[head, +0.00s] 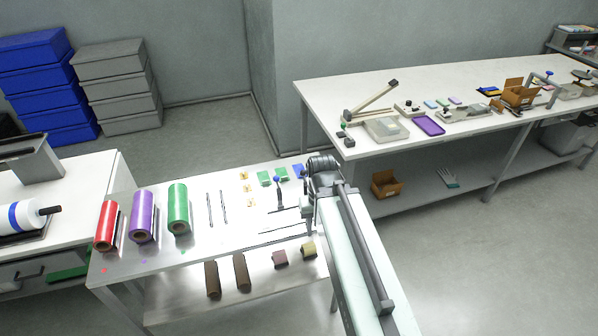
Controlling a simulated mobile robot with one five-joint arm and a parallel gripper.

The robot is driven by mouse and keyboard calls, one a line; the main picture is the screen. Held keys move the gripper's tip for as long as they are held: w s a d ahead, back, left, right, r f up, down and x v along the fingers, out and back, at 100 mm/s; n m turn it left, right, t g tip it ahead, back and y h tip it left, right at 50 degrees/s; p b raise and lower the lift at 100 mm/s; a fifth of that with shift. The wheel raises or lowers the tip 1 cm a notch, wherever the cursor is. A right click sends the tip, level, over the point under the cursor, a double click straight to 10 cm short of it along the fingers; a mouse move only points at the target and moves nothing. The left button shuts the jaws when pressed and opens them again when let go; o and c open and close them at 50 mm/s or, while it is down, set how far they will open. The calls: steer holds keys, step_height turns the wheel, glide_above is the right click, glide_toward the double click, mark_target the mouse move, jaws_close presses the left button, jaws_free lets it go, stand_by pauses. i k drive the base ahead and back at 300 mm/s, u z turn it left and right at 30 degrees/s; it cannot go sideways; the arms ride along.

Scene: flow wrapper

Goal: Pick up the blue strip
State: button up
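A blue piece (298,171) lies at the far right end of the metal table, beside my arm, which hides part of it. It is too small to tell if it is a strip. A flat light-blue piece (430,104) lies on the white table at the back right. My gripper (308,228) points down over the right end of the metal table. It is small in the head view, and I cannot tell whether its fingers are apart. I see nothing clearly held in it.
On the metal table (160,262) stand red (107,226), purple (143,218) and green (179,208) rolls. The white table (325,90) holds several tools.

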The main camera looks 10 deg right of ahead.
mark_target(297, 167)
steer(key=u, duration=2.65)
steer(key=k, duration=0.7)
steer(key=z, duration=1.25)
steer(key=i, duration=1.5)
steer(key=u, duration=0.1)
